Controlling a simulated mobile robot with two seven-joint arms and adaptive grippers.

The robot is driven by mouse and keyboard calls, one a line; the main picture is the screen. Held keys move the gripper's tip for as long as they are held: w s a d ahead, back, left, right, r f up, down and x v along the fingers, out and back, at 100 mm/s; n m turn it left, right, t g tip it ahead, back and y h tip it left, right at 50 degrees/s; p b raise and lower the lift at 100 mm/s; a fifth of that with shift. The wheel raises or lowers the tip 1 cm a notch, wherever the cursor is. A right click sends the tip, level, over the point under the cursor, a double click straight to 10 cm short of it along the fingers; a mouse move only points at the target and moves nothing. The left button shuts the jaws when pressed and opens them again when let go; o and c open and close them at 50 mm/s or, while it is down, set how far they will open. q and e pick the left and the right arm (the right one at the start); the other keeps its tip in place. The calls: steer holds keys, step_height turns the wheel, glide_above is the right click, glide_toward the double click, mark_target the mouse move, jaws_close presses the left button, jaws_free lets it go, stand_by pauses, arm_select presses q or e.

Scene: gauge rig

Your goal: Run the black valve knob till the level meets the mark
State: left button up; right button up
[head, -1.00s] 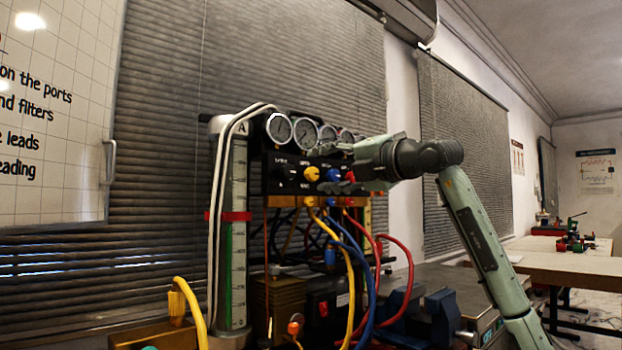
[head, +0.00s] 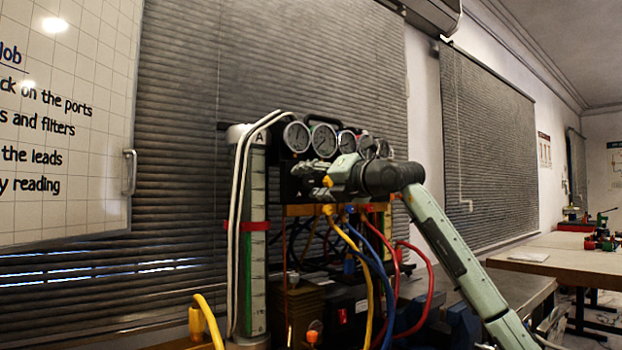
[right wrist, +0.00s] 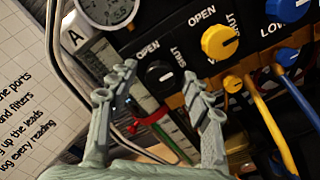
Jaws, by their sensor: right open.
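The black valve knob (right wrist: 158,73), with a white pointer line, sits on the panel between OPEN and SHUT lettering in the right wrist view. My right gripper (right wrist: 159,72) is open, its fingers on either side of the knob in the picture; I cannot tell whether they touch it. In the head view my right gripper (head: 318,170) is in front of the panel and hides much of it. The upright gauge tube A (head: 257,182) has a red mark band (head: 254,226) and a green column (head: 247,280) whose top is close under the band. My left gripper is not in view.
A yellow knob (right wrist: 220,41) and a blue knob (right wrist: 288,9) are right of the black one. Round dials (head: 324,141) line the top of the rig. Yellow, blue and red hoses (head: 372,262) hang below the panel. White pipes (head: 238,210) run beside the tube.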

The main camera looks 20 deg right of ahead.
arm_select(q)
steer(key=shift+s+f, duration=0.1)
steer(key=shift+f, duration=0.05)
arm_select(e)
steer(key=shift+w, duration=0.1)
steer(key=shift+c, duration=0.5)
jaws_close()
